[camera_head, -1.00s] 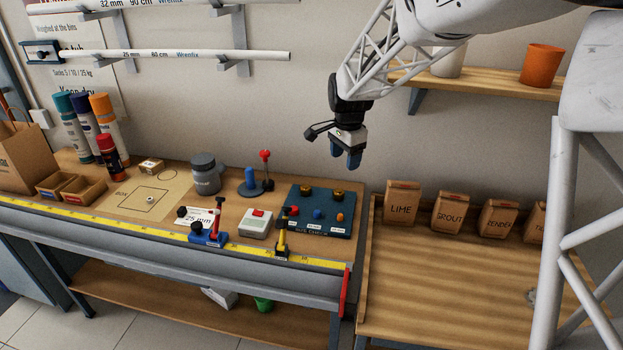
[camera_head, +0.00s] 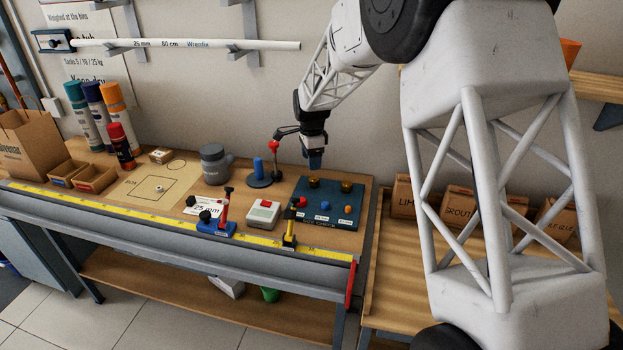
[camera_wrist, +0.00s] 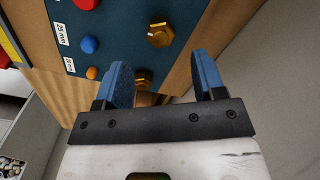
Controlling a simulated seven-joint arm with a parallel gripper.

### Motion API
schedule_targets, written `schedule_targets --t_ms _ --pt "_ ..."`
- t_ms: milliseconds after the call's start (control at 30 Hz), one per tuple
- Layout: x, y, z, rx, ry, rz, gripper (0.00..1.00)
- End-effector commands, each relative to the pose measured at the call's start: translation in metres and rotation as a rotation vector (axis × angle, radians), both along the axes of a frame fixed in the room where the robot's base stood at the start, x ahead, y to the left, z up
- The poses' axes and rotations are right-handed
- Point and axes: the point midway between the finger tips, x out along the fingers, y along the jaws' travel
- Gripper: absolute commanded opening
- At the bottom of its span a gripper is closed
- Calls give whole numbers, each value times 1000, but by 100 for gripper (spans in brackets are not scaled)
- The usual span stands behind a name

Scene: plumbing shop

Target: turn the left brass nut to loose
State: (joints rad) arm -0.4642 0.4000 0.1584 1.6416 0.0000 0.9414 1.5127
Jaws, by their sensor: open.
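The left brass nut (camera_head: 314,182) sits at the back of the blue-green check board (camera_head: 325,215). In the wrist view the left nut (camera_wrist: 160,35) is a gold hex nut just beyond the fingertips.
Red, blue (camera_head: 325,205) and orange buttons line the board's front. A red-topped stand (camera_head: 274,160) and a blue post (camera_head: 258,172) stand close on the left. A grey-white box (camera_head: 263,213) and yellow-black clamp (camera_head: 290,228) are in front. The wall is behind.

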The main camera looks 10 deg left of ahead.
Motion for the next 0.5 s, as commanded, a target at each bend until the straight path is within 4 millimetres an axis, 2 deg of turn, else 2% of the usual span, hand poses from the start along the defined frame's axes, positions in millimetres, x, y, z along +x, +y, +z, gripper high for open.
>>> schedule_targets --t_ms 267,500 --pt "0 0 -2 0 0 1 63" --pt "-1 -1 -17 -1 3 1 63"
